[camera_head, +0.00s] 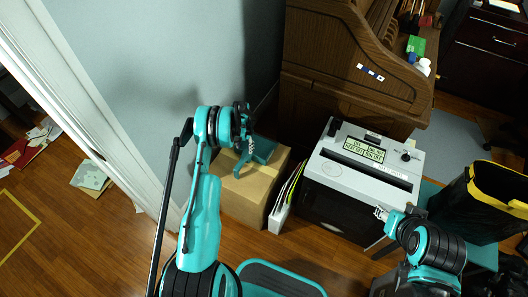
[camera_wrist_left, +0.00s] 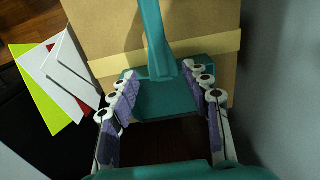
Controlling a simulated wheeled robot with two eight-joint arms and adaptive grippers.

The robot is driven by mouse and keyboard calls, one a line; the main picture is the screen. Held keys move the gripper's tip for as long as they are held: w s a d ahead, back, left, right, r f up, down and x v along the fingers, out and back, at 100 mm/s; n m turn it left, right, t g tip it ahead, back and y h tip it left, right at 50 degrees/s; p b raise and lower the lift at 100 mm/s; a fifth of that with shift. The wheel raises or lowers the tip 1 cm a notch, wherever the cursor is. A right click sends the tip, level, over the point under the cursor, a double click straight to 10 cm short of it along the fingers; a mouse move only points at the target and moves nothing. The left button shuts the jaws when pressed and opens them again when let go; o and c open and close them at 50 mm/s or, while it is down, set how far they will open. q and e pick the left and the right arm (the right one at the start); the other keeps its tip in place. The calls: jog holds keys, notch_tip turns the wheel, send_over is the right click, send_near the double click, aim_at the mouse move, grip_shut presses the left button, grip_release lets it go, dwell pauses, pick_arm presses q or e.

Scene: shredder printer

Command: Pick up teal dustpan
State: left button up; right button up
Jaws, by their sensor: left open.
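The teal dustpan (camera_head: 262,150) rests on top of a brown cardboard box (camera_head: 240,195), against the wall in the head view. In the left wrist view the dustpan (camera_wrist_left: 152,98) lies between the fingers, its handle running to the top edge. My left gripper (camera_head: 246,140) is open and over the dustpan; in the wrist view its two fingers (camera_wrist_left: 163,90) flank the pan at both sides. Whether the fingers touch it is unclear. My right gripper (camera_head: 381,213) is by the front of the shredder, small in view, its jaw state unclear.
A grey and black shredder (camera_head: 365,160) stands right of the box, with a white file holder (camera_head: 281,212) of papers between them. A wooden desk (camera_head: 335,55) is behind. A black bin (camera_head: 480,205) with yellow rim stands at right. The door frame (camera_head: 95,130) is at left.

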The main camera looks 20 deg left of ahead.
aim_at(245, 155)
pick_arm(q)
notch_tip(245, 155, down, 3)
jog(key=shift+d+f+b, duration=0.1)
jog(key=shift+d+b, duration=0.05)
jog(key=shift+b, duration=0.35)
jog(key=f+b, duration=0.1)
jog(key=f, duration=0.1)
jog(key=f+b, duration=0.2)
jog(key=f, duration=0.1)
jog(key=shift+a+f, duration=0.2)
jog(key=shift+f, duration=0.15)
jog(key=shift+r, duration=0.15)
grip_shut()
